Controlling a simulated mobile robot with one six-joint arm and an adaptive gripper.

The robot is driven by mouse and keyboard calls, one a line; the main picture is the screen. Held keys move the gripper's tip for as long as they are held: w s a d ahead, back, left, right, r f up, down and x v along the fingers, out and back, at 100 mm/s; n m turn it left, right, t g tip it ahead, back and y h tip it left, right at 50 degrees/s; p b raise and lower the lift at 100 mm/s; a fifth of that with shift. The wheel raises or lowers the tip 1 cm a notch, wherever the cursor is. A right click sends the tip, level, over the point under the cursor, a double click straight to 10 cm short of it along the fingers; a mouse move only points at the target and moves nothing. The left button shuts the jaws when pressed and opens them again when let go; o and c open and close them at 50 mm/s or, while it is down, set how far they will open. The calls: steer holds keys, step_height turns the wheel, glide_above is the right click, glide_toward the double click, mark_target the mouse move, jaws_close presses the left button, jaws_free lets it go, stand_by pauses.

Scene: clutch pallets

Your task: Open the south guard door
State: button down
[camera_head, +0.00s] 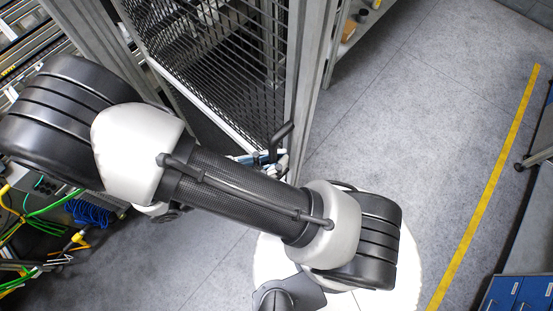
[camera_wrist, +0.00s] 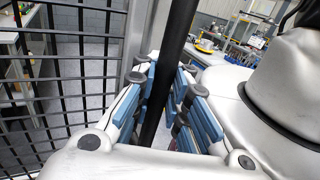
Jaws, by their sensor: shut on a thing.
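The guard door (camera_head: 215,70) is a dark wire mesh panel in a grey metal frame, at the upper middle of the head view. Its mesh also fills the left of the wrist view (camera_wrist: 75,75). A black bar handle (camera_head: 283,132) stands out near the door's lower right edge. In the wrist view the handle (camera_wrist: 178,30) runs between my blue-padded fingers. My gripper (camera_wrist: 163,105) is shut on this handle. In the head view my arm hides most of the gripper. I cannot tell how far the door stands open.
Grey floor lies clear right of the door, with a yellow line (camera_head: 487,185) along it. Blue drawers (camera_head: 518,293) stand at the lower right. Cables and equipment (camera_head: 40,215) crowd the left. A bench with objects (camera_wrist: 235,40) shows beyond the gripper.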

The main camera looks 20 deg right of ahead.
steer(key=shift+w+r, duration=0.1)
steer(key=shift+w, duration=0.05)
steer(key=c, duration=1.8)
jaws_free()
steer(key=shift+w, duration=0.1)
steer(key=shift+c, duration=0.2)
steer(key=shift+a, duration=0.1)
steer(key=a, duration=1.2)
